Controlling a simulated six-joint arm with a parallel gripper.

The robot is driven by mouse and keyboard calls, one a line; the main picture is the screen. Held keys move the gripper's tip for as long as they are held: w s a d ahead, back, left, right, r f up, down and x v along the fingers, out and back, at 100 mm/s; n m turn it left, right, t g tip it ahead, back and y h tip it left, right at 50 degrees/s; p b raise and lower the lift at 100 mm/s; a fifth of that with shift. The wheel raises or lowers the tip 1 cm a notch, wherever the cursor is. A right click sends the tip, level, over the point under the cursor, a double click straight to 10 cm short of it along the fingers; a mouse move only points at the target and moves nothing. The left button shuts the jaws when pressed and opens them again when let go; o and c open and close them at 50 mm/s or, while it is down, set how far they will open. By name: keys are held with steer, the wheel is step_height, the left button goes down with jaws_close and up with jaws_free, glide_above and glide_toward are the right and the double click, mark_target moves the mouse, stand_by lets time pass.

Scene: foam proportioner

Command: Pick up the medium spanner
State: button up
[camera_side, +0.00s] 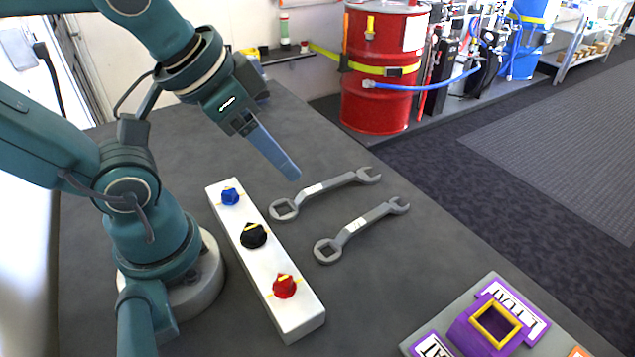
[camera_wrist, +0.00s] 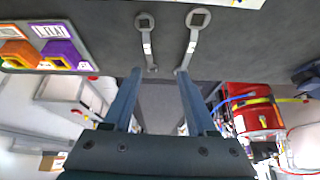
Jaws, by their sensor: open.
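Two grey spanners lie flat on the dark table. The longer spanner (camera_side: 326,187) is at the back, and the shorter spanner (camera_side: 357,228) is in front of it; which one is the medium spanner I cannot tell for sure. In the wrist view the shorter spanner (camera_wrist: 147,45) is at left and the longer spanner (camera_wrist: 192,42) at right, their square-holed ends at the top. My gripper (camera_side: 291,174) is above the table near the longer spanner, pointing down at a slant. In the wrist view my gripper (camera_wrist: 159,75) has its two blue fingers apart with nothing held.
A white block (camera_side: 262,250) with blue, black and red knobs stands between my base and the spanners. A grey tray (camera_side: 425,335) with a purple holder (camera_side: 480,328) is at front right. A red drum (camera_side: 385,110) stands beyond the table. The table around the spanners is clear.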

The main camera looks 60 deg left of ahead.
steer(key=w+a+r+g, duration=0.1)
steer(key=w+r, duration=0.2)
steer(key=w, duration=0.4)
steer(key=g, duration=0.4)
glide_above(342, 178)
step_height(342, 178, down, 10)
steer(key=shift+g, duration=0.4)
step_height(342, 178, down, 8)
steer(key=shift+r, duration=0.15)
steer(key=shift+f, duration=0.55)
jaws_close()
